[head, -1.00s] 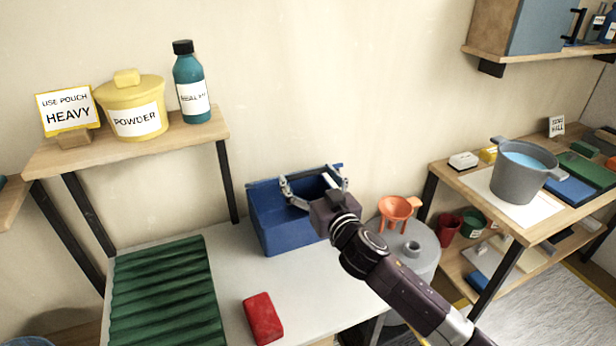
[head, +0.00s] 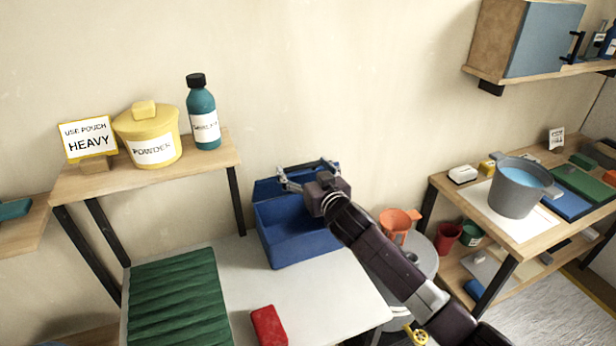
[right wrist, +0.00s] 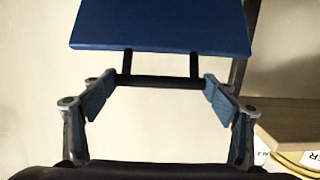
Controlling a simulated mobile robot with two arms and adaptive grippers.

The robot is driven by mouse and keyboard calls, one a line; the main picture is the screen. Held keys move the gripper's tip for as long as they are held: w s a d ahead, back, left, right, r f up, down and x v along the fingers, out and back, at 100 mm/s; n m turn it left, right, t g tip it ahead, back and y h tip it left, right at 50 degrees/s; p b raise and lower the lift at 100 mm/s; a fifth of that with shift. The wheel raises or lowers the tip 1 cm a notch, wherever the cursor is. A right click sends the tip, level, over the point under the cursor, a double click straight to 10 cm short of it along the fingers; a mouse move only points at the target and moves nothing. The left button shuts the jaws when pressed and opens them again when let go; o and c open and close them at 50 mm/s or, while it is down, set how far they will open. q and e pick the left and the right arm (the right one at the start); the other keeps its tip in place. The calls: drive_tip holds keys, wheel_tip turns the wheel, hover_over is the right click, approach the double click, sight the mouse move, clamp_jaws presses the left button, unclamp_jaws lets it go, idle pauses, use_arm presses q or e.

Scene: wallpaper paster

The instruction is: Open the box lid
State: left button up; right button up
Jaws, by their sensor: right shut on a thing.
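The blue box (head: 303,247) stands on the white table against the wall. Its lid (head: 266,189) is raised at the back, and part of the open inside shows. My right gripper (head: 307,176) is at the raised lid and hides part of it. In the right wrist view the gripper (right wrist: 161,84) is shut on the ends of the black bar handle, between its two fingers. The handle joins the blue lid (right wrist: 160,24) by two short posts. My left gripper is not in view.
A red block (head: 268,326) and a green ridged pad (head: 178,300) lie on the white table (head: 325,300). An orange funnel (head: 398,222) is right of the box. A shelf at left holds a yellow powder pot (head: 150,135) and a teal bottle (head: 203,115). A grey pot (head: 514,192) stands at right.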

drive_tip(key=w+a+r, duration=0.2)
drive_tip(key=w+r, duration=0.2)
drive_tip(key=w, duration=0.1)
drive_tip(key=shift+w+b, duration=0.4)
drive_tip(key=o, duration=1.5)
drive_tip(key=shift+d, duration=0.1)
drive_tip(key=shift+o, duration=0.9)
drive_tip(key=shift+s, duration=0.15)
drive_tip(key=shift+f, duration=0.15)
drive_tip(key=shift+f, duration=0.15)
drive_tip(key=v, duration=1.2)
drive_tip(key=shift+c, duration=0.2)
